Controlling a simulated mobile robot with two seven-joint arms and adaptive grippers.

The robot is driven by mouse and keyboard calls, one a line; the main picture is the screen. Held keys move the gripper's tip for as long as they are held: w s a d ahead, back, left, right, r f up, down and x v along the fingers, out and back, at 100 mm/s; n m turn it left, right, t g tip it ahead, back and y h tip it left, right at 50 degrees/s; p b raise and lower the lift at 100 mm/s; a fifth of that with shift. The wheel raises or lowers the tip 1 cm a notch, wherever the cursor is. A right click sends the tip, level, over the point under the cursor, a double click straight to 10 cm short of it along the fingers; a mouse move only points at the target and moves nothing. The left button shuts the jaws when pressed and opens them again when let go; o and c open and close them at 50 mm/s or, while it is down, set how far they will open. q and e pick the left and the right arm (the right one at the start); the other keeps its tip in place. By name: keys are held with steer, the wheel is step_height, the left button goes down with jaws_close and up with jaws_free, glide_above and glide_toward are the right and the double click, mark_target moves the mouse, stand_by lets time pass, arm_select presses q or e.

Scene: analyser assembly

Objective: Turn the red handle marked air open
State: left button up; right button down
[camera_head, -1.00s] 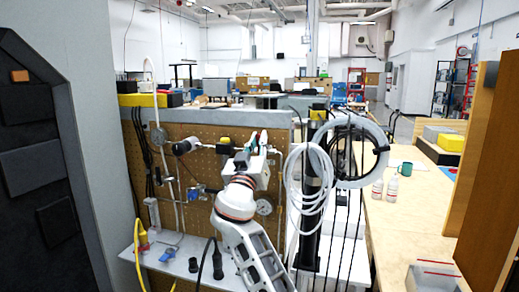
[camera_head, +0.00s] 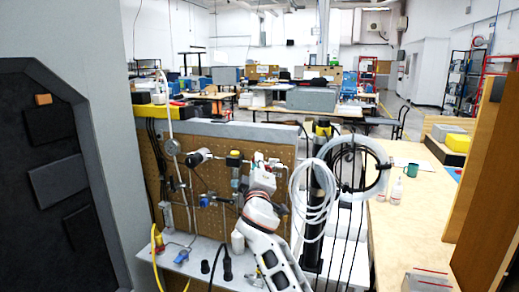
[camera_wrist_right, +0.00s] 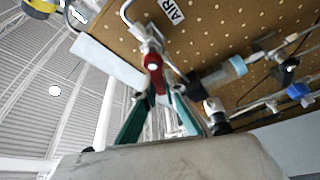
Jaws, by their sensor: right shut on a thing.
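The red handle (camera_wrist_right: 153,72) sits on a metal valve fitting on the pegboard, beside a white label reading AIR (camera_wrist_right: 172,12) in the right wrist view. My right gripper (camera_wrist_right: 158,98) has teal fingers that converge on the handle's near end; it is shut on the handle. The handle's far part shows above the fingertips. In the head view my right gripper (camera_head: 264,162) is at the upper right of the pegboard (camera_head: 222,172), and it mostly hides the handle. My left gripper is in neither view.
A blue-and-clear fitting (camera_wrist_right: 228,70) and pipes lie close to the fingers. Coiled white hose (camera_head: 313,195) hangs on a black post right of my arm. A grey shelf (camera_head: 205,262) with a yellow connector (camera_head: 158,240) runs below the board.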

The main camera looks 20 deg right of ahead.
steer(key=shift+a+f+n, duration=0.1)
steer(key=shift+f+n, duration=0.1)
steer(key=shift+n, duration=0.8)
steer(key=shift+w+f+n+g+y, duration=0.1)
steer(key=shift+f+n+g+y, duration=0.1)
steer(key=shift+n+g+y, duration=0.15)
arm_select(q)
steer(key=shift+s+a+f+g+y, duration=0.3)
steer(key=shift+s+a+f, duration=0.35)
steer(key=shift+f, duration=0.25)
arm_select(e)
steer(key=shift+a+f+n+g, duration=0.1)
steer(key=shift+f+n+g, duration=0.2)
steer(key=shift+n, duration=0.45)
steer(key=shift+f+n+g, duration=0.25)
steer(key=shift+n, duration=0.45)
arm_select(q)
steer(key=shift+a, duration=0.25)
arm_select(e)
steer(key=shift+f, duration=0.1)
steer(key=c, duration=2.1)
jaws_free()
steer(key=shift+w, duration=0.1)
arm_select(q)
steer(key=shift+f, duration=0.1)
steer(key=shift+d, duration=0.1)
